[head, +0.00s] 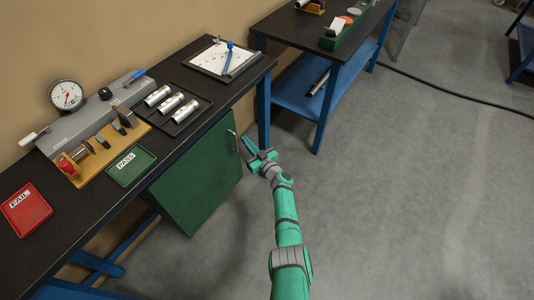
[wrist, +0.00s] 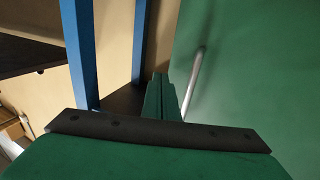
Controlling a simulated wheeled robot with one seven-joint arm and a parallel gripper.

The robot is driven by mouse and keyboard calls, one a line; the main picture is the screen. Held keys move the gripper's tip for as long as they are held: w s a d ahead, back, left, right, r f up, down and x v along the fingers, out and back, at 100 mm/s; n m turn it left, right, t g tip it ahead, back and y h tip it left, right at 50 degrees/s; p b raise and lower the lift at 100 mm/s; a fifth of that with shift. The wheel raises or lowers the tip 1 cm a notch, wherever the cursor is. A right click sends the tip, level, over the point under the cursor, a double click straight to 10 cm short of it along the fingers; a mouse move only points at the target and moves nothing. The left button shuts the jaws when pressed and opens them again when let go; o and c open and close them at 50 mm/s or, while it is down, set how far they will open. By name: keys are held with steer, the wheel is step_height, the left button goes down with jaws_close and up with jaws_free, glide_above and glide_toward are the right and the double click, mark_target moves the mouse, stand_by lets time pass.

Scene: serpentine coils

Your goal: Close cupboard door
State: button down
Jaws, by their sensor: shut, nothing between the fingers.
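The green cupboard door (head: 190,185) hangs below the front of the dark workbench, and its top edge runs roughly along the bench edge. I cannot tell whether it stands ajar. Its slim metal handle (head: 234,141) is near the door's right edge. My gripper (head: 250,148) is shut and empty, just right of the handle and low beside the blue bench leg. In the wrist view, the shut fingers (wrist: 162,95) point past the door edge, left of the handle (wrist: 194,82). The door face (wrist: 255,75) fills the right side. Contact with the door is unclear.
The bench top (head: 95,215) holds a gauge fixture (head: 90,115), red tray (head: 27,208), green tray (head: 131,166), metal cylinders (head: 171,103) and a clipboard (head: 222,60). A second blue-framed bench (head: 297,98) stands behind. Grey floor (head: 420,190) at right is open, with a black cable (head: 455,92).

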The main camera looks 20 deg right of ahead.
steer(key=s+d, duration=0.6)
steer(key=s, duration=0.3)
steer(key=shift+s+d+f, duration=0.15)
steer(key=shift+s+d, duration=0.1)
steer(key=shift+d, duration=0.05)
